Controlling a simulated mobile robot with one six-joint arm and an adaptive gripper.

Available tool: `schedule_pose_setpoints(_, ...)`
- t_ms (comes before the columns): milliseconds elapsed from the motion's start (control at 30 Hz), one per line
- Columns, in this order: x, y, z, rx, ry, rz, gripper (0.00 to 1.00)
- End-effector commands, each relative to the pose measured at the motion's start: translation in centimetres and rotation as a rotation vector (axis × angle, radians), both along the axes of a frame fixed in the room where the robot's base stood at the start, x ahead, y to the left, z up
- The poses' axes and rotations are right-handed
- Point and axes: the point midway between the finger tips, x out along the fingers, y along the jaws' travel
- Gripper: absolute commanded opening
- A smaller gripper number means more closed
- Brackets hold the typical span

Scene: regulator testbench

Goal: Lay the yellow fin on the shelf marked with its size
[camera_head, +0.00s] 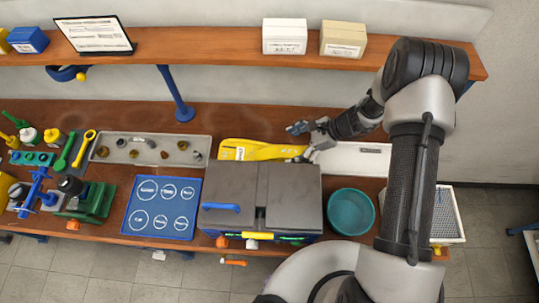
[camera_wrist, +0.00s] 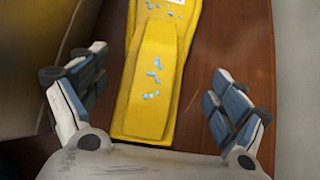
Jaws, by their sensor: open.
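The yellow fin (camera_head: 262,151) lies on the wooden bench behind a grey box, with its right end at my gripper (camera_head: 302,143). In the wrist view, the fin (camera_wrist: 157,75) runs away from me between the two spread fingers of my gripper (camera_wrist: 160,62). It has blue marks and a white label at the far end. My gripper is open, with a gap on each side of the fin. A raised wooden shelf (camera_head: 220,46) runs along the back; I can make out no size mark on it.
The grey box (camera_head: 290,185) stands just in front of the fin. A grey tray (camera_head: 118,158) with small parts is on its left, a pale tray (camera_head: 350,165) on its right. A teal bowl (camera_head: 351,212) stands front right. White (camera_head: 284,37) and cream (camera_head: 343,40) boxes sit on the shelf.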

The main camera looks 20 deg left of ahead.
Motion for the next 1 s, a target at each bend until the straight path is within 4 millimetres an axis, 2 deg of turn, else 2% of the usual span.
schedule_pose_setpoints(167, -0.4, 0.7, -1.0, -0.001, 0.000, 0.001, 0.90)
schedule_pose_setpoints(433, -1.3, 3.0, -3.8, -0.001, -0.002, 0.001, 0.90)
schedule_pose_setpoints(733, -1.4, 3.4, -4.1, -0.001, -0.002, 0.000, 0.90)
schedule_pose_setpoints(1000, -1.4, 3.4, -4.1, -0.001, -0.002, 0.000, 0.73)
